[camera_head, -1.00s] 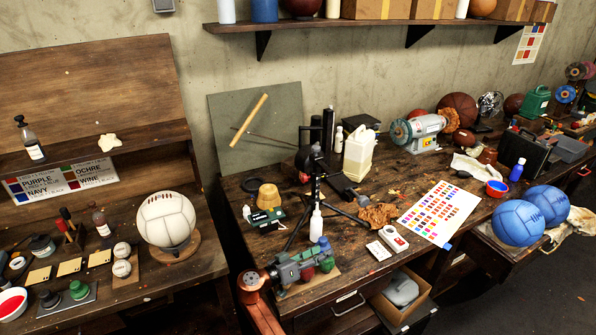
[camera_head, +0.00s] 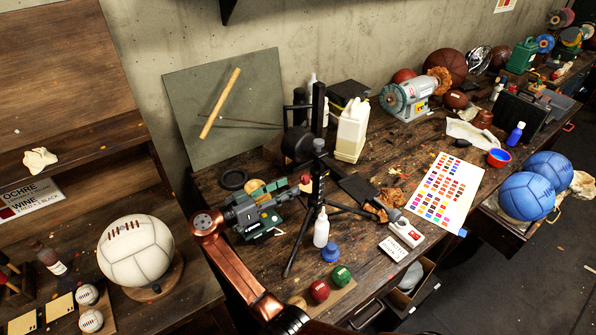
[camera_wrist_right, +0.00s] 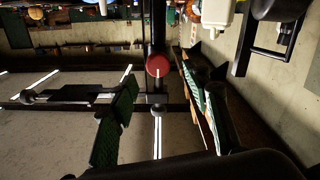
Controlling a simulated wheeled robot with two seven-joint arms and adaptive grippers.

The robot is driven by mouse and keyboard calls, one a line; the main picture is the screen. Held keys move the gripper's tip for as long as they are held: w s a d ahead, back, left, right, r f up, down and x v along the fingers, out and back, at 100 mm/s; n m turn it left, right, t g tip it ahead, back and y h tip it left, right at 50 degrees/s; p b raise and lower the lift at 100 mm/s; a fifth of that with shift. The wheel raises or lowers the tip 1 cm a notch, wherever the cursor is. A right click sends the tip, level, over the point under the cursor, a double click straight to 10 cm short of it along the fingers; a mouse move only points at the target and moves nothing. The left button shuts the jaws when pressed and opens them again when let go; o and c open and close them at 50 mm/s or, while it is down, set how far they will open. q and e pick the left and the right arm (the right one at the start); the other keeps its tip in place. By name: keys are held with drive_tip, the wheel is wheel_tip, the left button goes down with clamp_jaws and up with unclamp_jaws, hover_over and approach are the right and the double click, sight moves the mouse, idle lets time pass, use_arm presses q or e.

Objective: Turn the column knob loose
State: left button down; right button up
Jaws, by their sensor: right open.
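A black tripod stand with a vertical column (camera_head: 318,185) stands on the workbench. A small red knob (camera_head: 305,180) shows on the column's left side. In the right wrist view the red knob (camera_wrist_right: 157,66) is round and lies in front of the dark column, between the lines of my two fingers. My right gripper (camera_head: 277,204) is left of the column, pointing toward it. It also shows in the right wrist view (camera_wrist_right: 163,100), with green-padded fingers spread apart and nothing between the pads. The knob appears beyond the fingertips, apart from them. My left gripper is not in view.
A white spray bottle (camera_head: 321,230) stands among the tripod legs. A white jug (camera_head: 352,130) stands behind right. A colour chart (camera_head: 447,192) lies flat to the right.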

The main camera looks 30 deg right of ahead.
sight(302, 180)
drive_tip(key=d, duration=0.4)
drive_tip(key=shift+r+p, duration=0.15)
drive_tip(key=shift+p, duration=0.2)
drive_tip(key=shift+w+d, duration=0.15)
drive_tip(key=shift+d, duration=1.45)
drive_tip(key=c, duration=1.2)
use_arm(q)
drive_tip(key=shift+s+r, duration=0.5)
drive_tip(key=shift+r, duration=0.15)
